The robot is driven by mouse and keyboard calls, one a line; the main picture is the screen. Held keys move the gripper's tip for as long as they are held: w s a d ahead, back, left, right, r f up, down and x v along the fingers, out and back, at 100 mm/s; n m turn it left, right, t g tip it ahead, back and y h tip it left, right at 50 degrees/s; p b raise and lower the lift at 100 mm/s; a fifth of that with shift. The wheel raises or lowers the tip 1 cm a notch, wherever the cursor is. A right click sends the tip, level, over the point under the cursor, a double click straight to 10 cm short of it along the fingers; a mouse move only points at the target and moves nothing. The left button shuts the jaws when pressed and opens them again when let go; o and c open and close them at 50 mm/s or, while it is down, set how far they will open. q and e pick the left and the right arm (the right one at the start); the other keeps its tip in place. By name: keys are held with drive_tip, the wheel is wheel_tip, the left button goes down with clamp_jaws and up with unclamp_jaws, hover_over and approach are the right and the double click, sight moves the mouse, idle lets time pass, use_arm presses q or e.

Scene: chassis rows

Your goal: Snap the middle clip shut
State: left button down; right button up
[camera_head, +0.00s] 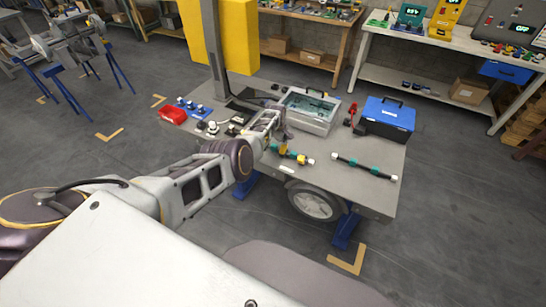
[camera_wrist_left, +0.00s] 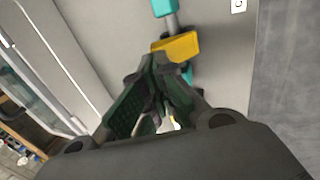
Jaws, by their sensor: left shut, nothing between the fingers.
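A dark line with teal fittings and white ends lies on the grey chassis top (camera_head: 330,148), with a yellow clip (camera_head: 283,148) on it. In the left wrist view the yellow clip (camera_wrist_left: 176,46) sits across the line between teal parts (camera_wrist_left: 165,8), just beyond my fingertips. I cannot tell whether the clip is open or shut. My left gripper (camera_head: 284,134) is over the line beside the yellow clip; its fingers (camera_wrist_left: 160,66) are closed together and empty, hiding part of the line. A second line (camera_head: 363,166) with teal fittings lies to the right. My right gripper is not in view.
A red box (camera_head: 173,116) and blue pieces sit at left.

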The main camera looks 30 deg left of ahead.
use_arm(q)
drive_tip(key=shift+w+f, duration=0.15)
drive_tip(key=shift+w, duration=0.05)
drive_tip(key=shift+r, duration=0.25)
drive_tip(key=shift+r+p, duration=0.5)
drive_tip(key=shift+p, duration=0.05)
drive_tip(key=shift+r, duration=0.15)
drive_tip(key=shift+r+p, duration=0.15)
drive_tip(key=shift+p, duration=0.15)
idle(0.3)
